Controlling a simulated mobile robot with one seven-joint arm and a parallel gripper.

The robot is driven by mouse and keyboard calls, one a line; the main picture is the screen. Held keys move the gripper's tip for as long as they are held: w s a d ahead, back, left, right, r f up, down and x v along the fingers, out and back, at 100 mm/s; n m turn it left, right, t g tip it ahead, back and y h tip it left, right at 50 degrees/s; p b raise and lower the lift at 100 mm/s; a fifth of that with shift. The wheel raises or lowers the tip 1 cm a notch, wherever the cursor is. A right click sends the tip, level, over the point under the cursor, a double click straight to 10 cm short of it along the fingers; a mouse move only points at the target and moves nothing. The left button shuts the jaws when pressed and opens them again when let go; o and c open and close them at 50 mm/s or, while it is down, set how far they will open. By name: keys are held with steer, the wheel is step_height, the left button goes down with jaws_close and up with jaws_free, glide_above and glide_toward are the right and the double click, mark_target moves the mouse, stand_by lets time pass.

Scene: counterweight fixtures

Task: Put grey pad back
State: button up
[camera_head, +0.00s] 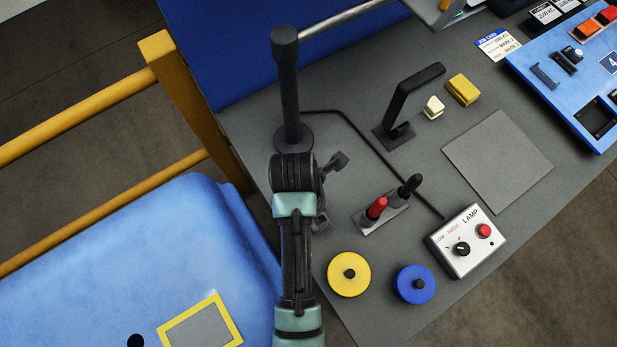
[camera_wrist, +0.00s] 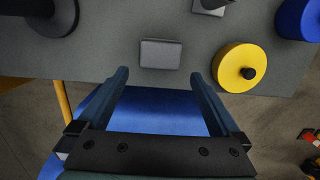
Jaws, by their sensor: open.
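A small flat grey block (camera_wrist: 161,53), which may be the grey pad, lies on the dark grey bench near its edge in the wrist view. In the head view a grey piece (camera_head: 321,223) shows beside my arm, likely the same block, partly covered. My gripper (camera_wrist: 160,74) is open and empty in the wrist view, its fingertips apart on either side, just short of the block. In the head view my arm hides the gripper. A larger thin grey square (camera_head: 498,160) lies flat on the bench at the right.
A yellow disc (camera_head: 349,274) and a blue disc (camera_head: 413,284) with black knobs stand near the block. A stand with red and black handles (camera_head: 382,212), a lamp box (camera_head: 466,240), a black post (camera_head: 287,90) and a black bent bracket (camera_head: 405,105) stand beyond. A yellow rail (camera_head: 95,95) runs at left.

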steer(key=w+r+m+t, duration=0.65)
steer(key=w+r, duration=0.65)
steer(key=r, duration=0.5)
steer(key=w+r+m+t+y, duration=0.1)
steer(key=w+r+m+t, duration=0.25)
steer(key=r, duration=0.65)
steer(key=w+r+m+t, duration=0.3)
steer(key=r+t, duration=0.1)
steer(key=r, duration=0.6)
steer(key=s+r+m+t, duration=0.3)
steer(key=r+t, duration=0.1)
steer(key=r, duration=0.6)
steer(key=s+r+m+t, duration=0.2)
steer(key=r+m+t, duration=0.15)
steer(key=r, duration=0.75)
steer(key=s+d+r+m+t, duration=0.1)
steer(key=s+r+m+t, duration=0.4)
steer(key=s+r, duration=0.4)
step_height(320, 180, up, 3)
steer(key=shift+s+r+m, duration=0.1)
steer(key=shift+s+m, duration=0.3)
steer(key=shift+m, duration=0.05)
steer(key=shift+d, duration=0.15)
